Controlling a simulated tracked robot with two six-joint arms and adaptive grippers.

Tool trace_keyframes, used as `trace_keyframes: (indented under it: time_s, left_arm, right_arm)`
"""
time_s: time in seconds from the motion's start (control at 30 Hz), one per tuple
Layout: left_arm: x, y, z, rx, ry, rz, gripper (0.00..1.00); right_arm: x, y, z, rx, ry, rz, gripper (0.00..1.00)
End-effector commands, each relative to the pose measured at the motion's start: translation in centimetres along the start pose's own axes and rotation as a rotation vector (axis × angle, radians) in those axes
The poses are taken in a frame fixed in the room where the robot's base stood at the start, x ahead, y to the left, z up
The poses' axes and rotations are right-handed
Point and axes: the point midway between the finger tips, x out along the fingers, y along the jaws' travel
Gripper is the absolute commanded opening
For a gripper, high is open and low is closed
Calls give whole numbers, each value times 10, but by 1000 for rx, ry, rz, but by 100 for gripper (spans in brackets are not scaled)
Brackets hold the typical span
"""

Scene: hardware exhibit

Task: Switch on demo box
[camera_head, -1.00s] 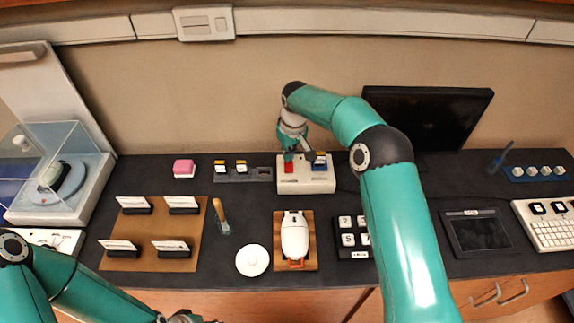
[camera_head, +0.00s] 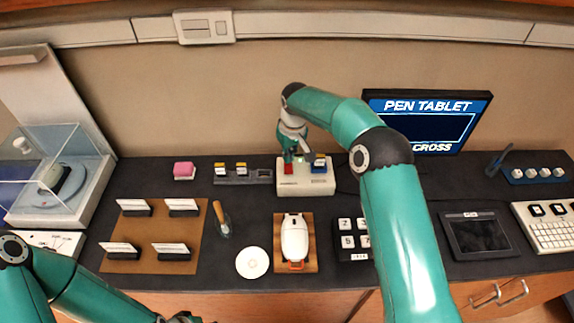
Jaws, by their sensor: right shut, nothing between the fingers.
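The demo box (camera_head: 300,186) is a white box at the back middle of the dark counter. It has a red switch (camera_head: 288,168) on its left and a blue part (camera_head: 319,163) on its right. My right gripper (camera_head: 290,157) is shut and empty, pointing down at the red switch, with its tips at or just above it; I cannot tell if they touch. The monitor (camera_head: 420,120) behind my right arm is lit and reads "PEN TABLET" and "CROSS", partly hidden by the arm. My left arm is at the lower left; its gripper (camera_head: 184,318) is cut off by the bottom edge.
Left of the box are a pink block (camera_head: 184,171) and a small dark rack (camera_head: 243,175). In front are a white mouse (camera_head: 295,237), a white disc (camera_head: 252,262), and a brown board (camera_head: 150,262) with cards. A tablet (camera_head: 476,236) and keyboard (camera_head: 548,228) are at right.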

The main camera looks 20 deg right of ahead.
Motion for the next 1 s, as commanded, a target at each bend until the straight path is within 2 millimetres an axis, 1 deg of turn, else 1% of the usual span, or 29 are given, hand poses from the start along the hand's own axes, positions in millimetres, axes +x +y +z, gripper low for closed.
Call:
trace_keyframes:
  time_s: [0.03,0.6,0.73,1.0]
  left_arm:
    - [-6,2,0,0,0,0,40]
    - [-36,13,0,0,0,0,40]
    - [-38,14,0,0,0,0,40]
    - [-38,14,0,0,0,0,40]
  right_arm:
    - [-8,0,-2,0,1,0,0]
    - [-53,-1,-9,-1,2,0,0]
    - [-56,-1,-9,-1,2,0,0]
    - [-56,-1,-9,-1,2,0,0]
